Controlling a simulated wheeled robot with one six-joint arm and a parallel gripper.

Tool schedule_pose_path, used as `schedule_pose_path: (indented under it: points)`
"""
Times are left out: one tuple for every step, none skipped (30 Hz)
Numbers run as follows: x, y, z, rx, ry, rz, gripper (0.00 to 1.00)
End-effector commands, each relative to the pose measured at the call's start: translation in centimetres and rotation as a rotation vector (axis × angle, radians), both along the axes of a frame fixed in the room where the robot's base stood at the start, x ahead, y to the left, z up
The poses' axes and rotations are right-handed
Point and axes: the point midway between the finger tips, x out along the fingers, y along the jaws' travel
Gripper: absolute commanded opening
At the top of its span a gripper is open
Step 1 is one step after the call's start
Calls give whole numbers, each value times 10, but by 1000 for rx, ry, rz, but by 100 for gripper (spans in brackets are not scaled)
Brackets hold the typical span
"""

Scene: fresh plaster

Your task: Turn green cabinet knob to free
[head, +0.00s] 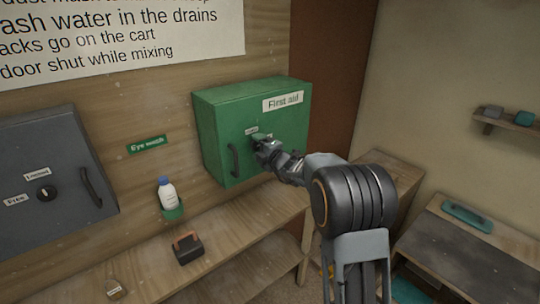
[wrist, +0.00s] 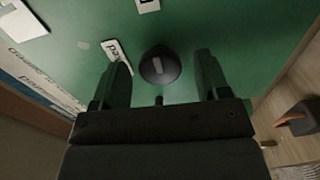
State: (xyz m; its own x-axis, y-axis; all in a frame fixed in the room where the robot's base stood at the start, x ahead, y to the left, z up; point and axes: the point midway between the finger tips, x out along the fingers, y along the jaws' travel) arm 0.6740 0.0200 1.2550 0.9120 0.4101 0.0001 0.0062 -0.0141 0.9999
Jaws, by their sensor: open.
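The green cabinet (head: 222,140) hangs on the wooden wall, with a "First aid" label and a dark handle (head: 234,160) at its left. Its round black knob (wrist: 160,66) shows in the wrist view with a pale pointer mark; my gripper hides it in the head view. A label ending in "ed" (wrist: 117,54) lies left of the knob in the wrist view, partly covered by a finger. Another label (wrist: 147,5) is cut off at the top edge. My gripper (wrist: 163,63) is open at the cabinet front, one finger on each side of the knob, with gaps showing.
A grey cabinet (head: 60,225) at left has its own knob, handle and "Free" and "Locked" labels. An eyewash bottle (head: 168,194) sits in a green holder. A dark box (head: 188,248) with a brown handle stands on the wooden bench (head: 240,230) below.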

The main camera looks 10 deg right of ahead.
Motion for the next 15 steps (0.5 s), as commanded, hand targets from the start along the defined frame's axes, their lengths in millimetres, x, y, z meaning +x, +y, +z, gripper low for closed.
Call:
schedule_pose_path:
  points:
    - [-7,-4,-2,0,0,-3,69]
    - [-11,-6,-2,-1,-1,-3,69]
    - [-18,-9,-3,-2,-1,-3,69]
    - [-24,-11,-3,-1,-2,-3,69]
    - [-29,-14,-3,-1,-3,-3,69]
    - [-37,-18,-3,-1,-3,-3,69]
    - [-43,-20,-3,-1,-2,-3,69]
    - [-49,-23,-3,-1,-1,-3,69]
    - [-56,-26,-2,-1,-3,-4,69]
    - [-62,-29,-3,-1,-3,-3,69]
    - [-67,-31,-3,-1,-3,-2,69]
    - [-74,-34,-2,-1,-1,-4,69]
    - [-79,-37,-2,-1,-1,-4,69]
    - [-84,-38,-2,-1,-2,-3,69]
    - [-89,-41,-2,-1,-3,-2,69]
